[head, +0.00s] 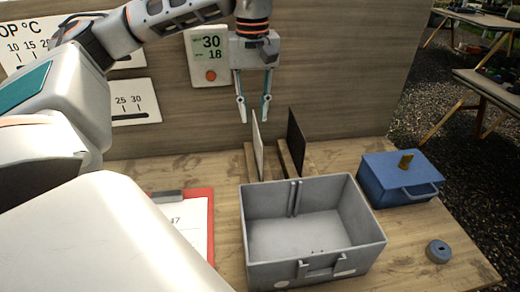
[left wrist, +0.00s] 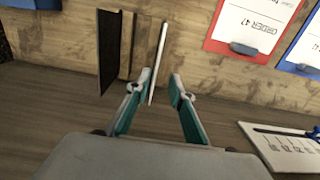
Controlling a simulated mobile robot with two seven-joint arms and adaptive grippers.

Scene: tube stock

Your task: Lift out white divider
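The white divider (head: 257,146) stands upright in a wooden slotted holder (head: 250,162) behind the grey box. In the left wrist view the white divider (left wrist: 159,50) is a thin pale edge. My left gripper (head: 253,112) points down above the holder, open and empty. In the left wrist view its fingertips (left wrist: 160,79) lie either side of the white divider's upper edge, with the left-hand finger close to it. I cannot tell whether they touch. A black divider (head: 296,143) stands in a slot to the right. My right gripper is not in view.
The open grey box (head: 310,265) stands in front of the holder, empty inside. A blue lidded box (head: 397,180) and a grey ring (head: 438,251) are to the right. A red clipboard (head: 208,201) lies left. A panel with a timer (head: 209,55) rises behind.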

